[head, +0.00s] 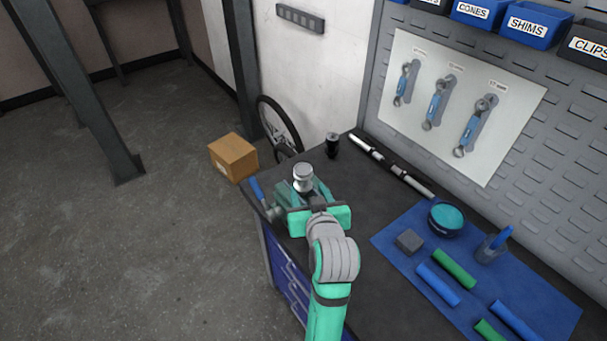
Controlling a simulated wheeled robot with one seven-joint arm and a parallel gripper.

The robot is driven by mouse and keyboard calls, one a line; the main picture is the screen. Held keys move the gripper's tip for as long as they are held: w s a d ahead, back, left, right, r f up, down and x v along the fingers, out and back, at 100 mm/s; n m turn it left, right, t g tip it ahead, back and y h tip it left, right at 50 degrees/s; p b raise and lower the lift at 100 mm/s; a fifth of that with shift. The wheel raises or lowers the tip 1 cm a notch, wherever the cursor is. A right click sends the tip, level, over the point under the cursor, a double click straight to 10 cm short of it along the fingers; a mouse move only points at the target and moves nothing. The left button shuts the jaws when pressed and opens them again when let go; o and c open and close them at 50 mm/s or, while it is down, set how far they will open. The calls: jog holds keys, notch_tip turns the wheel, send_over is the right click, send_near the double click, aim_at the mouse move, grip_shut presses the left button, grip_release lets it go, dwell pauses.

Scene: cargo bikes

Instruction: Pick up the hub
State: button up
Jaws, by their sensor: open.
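A short silver cylinder with a round cap, which looks like the hub (303,173), stands upright near the left corner of the dark workbench. A dark teal, vise-like block surrounds its lower part, which is hidden. My gripper (307,196) is open just on the near side of the hub, low over the bench. My mint-green gripper body and grey wrist cover part of the block. My fingertips are hard to make out, and I cannot tell whether they touch the hub.
A blue-handled tool (256,188) lies at the bench's left edge. A black cylinder (332,145) and a silver-black rod (390,165) are behind. A blue mat (393,238) at right holds a teal-topped tin (446,217), grey block and grips. A cardboard box (233,157) sits beyond the bench.

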aim_at(304, 183)
jog(key=shift+x, duration=3.9)
grip_shut()
